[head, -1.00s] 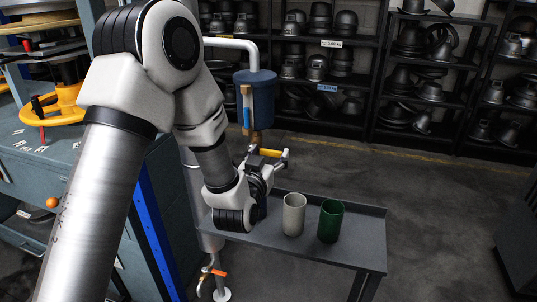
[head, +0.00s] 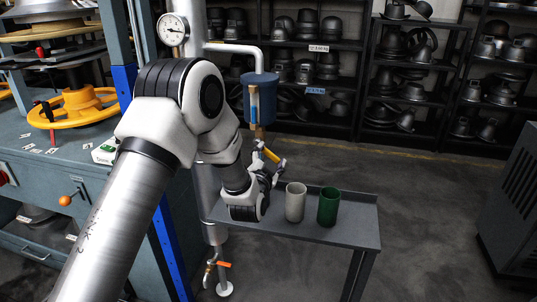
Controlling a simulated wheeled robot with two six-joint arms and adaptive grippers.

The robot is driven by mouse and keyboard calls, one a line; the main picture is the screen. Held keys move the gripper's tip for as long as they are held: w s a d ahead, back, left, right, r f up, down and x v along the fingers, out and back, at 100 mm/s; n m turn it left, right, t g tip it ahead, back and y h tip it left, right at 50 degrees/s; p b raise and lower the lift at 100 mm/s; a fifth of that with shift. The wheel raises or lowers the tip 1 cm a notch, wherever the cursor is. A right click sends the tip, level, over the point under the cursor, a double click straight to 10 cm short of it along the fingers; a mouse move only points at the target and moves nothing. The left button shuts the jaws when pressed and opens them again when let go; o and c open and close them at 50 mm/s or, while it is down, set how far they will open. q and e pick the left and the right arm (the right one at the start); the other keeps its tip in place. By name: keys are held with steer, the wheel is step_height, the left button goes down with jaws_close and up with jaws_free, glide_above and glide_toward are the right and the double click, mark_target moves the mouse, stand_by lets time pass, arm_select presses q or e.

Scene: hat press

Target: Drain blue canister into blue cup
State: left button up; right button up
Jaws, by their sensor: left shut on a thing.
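The blue canister (head: 262,98) hangs from a pale pipe, with a sight tube on its front and a valve below. The valve's yellow handle (head: 269,153) slopes down to the right. My left gripper (head: 278,167) is at the handle's lower right end and shut on it; my wrist partly hides the fingers. A light grey cup (head: 295,203) and a green cup (head: 327,208) stand upright on the small dark table. I see no blue cup; my left wrist covers the table's left part and the space under the valve. My right gripper is out of view.
The small dark table (head: 356,231) has bare room right of the green cup. A pipe with a gauge (head: 173,30) stands behind my arm. A workbench with a yellow wheel (head: 82,108) is at left. Shelves of dark hat forms (head: 405,90) line the back; a dark cabinet (head: 507,190) stands right.

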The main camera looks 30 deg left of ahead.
arm_select(q)
steer(key=a+m+p, duration=0.1)
steer(key=m, duration=0.2)
steer(key=a+f+m+p, duration=0.1)
steer(key=m+p, duration=0.1)
steer(key=m, duration=0.2)
steer(key=a+f+m+p, duration=0.1)
steer(key=a+m, duration=0.1)
steer(key=m, duration=0.1)
steer(key=shift+s+f+m, duration=0.1)
steer(key=shift+s+m, duration=0.2)
steer(key=shift+s, duration=0.1)
steer(key=o, duration=1.5)
steer(key=shift+o, duration=0.5)
steer(key=shift+w+f, duration=0.2)
steer(key=shift+f, duration=0.05)
steer(key=shift+s, duration=0.1)
